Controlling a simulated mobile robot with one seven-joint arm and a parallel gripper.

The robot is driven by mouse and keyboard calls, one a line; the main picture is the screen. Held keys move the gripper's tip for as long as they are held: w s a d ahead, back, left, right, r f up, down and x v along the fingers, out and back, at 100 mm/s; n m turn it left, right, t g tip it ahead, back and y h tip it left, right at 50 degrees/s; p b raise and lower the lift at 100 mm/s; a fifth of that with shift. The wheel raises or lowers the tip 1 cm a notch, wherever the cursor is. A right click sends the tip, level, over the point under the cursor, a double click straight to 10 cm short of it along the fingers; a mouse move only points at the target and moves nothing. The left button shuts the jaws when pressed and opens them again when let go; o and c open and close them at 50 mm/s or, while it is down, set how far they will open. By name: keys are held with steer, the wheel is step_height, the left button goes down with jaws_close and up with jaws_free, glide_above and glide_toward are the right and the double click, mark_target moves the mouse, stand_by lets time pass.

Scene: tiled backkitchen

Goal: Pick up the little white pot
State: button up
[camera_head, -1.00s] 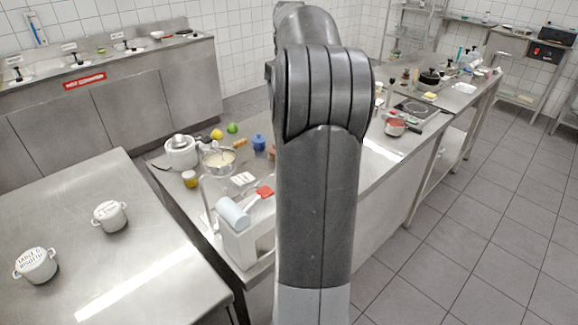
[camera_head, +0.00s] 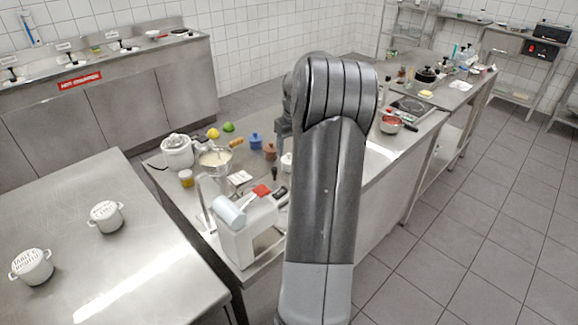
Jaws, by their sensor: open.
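A little white pot (camera_head: 287,161) stands on the steel counter, beside a brown pot (camera_head: 270,151) and a blue pot (camera_head: 255,141). My arm's upright link hides its right part. My gripper (camera_head: 283,133) shows only in part, as a dark shape at the left edge of my arm, above and behind the white pot in the picture. It is open, with nothing seen in it; its fingertips are mostly hidden. Two larger white lidded pots with lettering, a nearer one (camera_head: 33,268) and a farther one (camera_head: 106,217), stand on the left steel table.
A red saucepan (camera_head: 390,124) is farther right.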

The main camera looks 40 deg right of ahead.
mark_target(289, 154)
steer(key=shift+w+d+f, duration=0.1)
steer(key=shift+w+f, duration=0.2)
steer(key=shift+f, duration=0.85)
steer(key=shift+w+a+f, duration=0.1)
steer(key=shift+w+f, duration=0.15)
steer(key=shift+f, duration=0.9)
steer(key=shift+w+d+f, duration=0.1)
steer(key=shift+w+f, duration=0.2)
steer(key=shift+f, duration=0.85)
steer(key=shift+c, duration=0.5)
steer(key=c, duration=1.2)
